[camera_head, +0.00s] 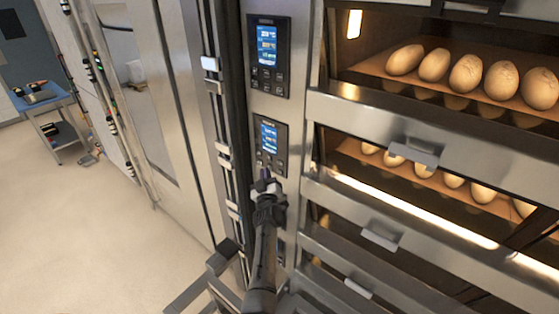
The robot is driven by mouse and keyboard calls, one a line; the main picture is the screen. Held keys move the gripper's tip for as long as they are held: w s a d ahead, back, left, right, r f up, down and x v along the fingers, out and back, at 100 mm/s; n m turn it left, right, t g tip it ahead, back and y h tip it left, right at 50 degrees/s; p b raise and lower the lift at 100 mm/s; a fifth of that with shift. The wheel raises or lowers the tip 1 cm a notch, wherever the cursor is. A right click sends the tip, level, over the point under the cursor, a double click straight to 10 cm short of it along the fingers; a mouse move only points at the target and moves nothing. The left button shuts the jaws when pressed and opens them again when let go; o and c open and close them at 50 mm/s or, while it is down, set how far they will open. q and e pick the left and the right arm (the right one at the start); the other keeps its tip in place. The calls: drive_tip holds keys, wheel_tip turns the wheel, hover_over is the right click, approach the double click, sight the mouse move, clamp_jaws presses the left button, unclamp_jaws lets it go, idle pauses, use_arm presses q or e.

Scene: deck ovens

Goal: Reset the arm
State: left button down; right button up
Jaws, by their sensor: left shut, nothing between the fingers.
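My left gripper (266,184) is shut and empty. It is at the lower edge of the lower control panel (270,140), over or just in front of its bottom buttons; I cannot tell whether it touches them. My left arm (264,250) reaches up to it from the bottom of the view. My right gripper is not in view.
The deck oven holds several bread loaves (466,74) on its upper deck and more loaves (424,170) behind glass below. Door handles (414,155) stick out on the right. An upper control panel (268,56) is lit. A blue cart (42,101) stands far left; the floor (70,230) there is clear.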

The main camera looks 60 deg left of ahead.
use_arm(q)
drive_tip(key=shift+s+d, duration=0.2)
drive_tip(key=shift+s, duration=0.3)
idle(0.3)
